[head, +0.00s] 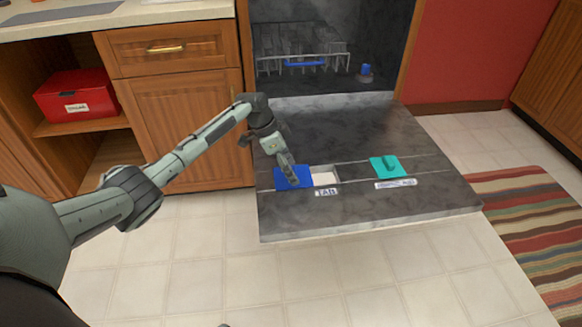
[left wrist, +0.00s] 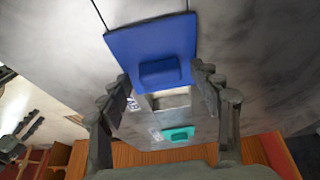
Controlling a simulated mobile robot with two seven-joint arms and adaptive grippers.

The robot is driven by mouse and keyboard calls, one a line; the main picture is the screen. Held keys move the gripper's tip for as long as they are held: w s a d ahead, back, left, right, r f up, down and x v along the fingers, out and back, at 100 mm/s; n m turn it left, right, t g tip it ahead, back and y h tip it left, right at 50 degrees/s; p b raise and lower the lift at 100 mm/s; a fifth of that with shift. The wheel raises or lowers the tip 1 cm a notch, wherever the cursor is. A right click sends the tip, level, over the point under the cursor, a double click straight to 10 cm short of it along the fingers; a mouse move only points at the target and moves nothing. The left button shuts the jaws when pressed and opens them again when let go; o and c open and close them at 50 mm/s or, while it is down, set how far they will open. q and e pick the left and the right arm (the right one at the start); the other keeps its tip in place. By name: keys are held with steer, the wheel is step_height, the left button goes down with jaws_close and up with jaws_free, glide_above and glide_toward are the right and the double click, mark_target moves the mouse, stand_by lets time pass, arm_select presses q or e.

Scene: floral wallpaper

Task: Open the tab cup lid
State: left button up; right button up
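The blue tab cup lid (head: 293,178) lies on the lowered dishwasher door, to the left of a pale, open recess (head: 325,178) above the "TAB" label (head: 327,192). The lid and its raised block handle (left wrist: 163,72) show large in the left wrist view. The recess shows beside the lid in the wrist view (left wrist: 172,98). My left gripper (head: 288,165) is over the blue lid. In the left wrist view, its fingers (left wrist: 160,82) are apart, with the handle in the gap between them. Contact with the lid cannot be told.
A teal lid (head: 387,166) with a small handle and its own label sits further right on the door (head: 330,130). The dishwasher rack (head: 300,62) is behind. Wooden cabinets (head: 180,130) stand left, a striped rug (head: 535,220) lies right. The tiled floor in front is clear.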

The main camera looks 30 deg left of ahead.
arm_select(q)
steer(key=shift+r, duration=0.1)
steer(key=v, duration=1.1)
steer(key=shift+r, duration=0.4)
steer(key=shift+a, duration=0.15)
